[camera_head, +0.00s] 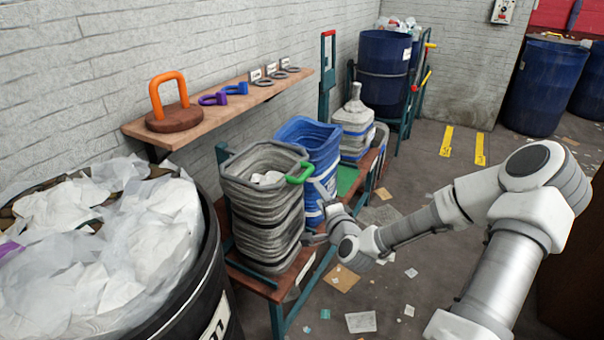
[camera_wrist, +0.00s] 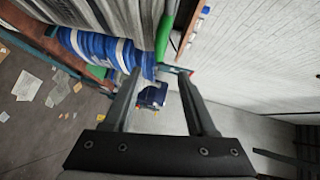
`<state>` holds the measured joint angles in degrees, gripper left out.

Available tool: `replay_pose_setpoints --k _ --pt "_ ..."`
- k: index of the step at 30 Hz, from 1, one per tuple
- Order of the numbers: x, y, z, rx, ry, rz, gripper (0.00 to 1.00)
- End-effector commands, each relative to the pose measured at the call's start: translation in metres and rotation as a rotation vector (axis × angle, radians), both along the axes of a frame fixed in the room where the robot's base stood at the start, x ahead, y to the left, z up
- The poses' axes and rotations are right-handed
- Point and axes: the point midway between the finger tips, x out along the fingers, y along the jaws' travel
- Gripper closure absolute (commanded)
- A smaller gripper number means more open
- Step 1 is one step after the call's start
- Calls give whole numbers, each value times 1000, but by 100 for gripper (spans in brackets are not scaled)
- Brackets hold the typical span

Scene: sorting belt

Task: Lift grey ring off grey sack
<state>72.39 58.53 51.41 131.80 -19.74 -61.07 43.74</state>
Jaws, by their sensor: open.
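A large ribbed grey sack (camera_head: 258,215) stands open at the front of the low bench, with pale scraps inside its mouth. My gripper (camera_head: 314,213) is open just right of the large grey sack. In the wrist view its two fingers (camera_wrist: 159,76) are apart with nothing between them, beside the blue sack (camera_wrist: 95,45).
A wall shelf (camera_head: 215,105) holds an orange-handled weight (camera_head: 170,100), purple and blue pieces, and flat grey rings (camera_head: 278,75) with labels. A black bin (camera_head: 222,300) of white scraps stands front left. Blue drums (camera_head: 384,60) stand behind. Litter lies on the floor at right.

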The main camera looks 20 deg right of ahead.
Motion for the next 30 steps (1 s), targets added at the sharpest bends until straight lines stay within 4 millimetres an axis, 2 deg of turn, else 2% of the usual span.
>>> replay_pose_setpoints --k 21,30 --pt "123 -15 -18 -2 1 2 43" --pt "158 -20 -23 -2 4 3 43"
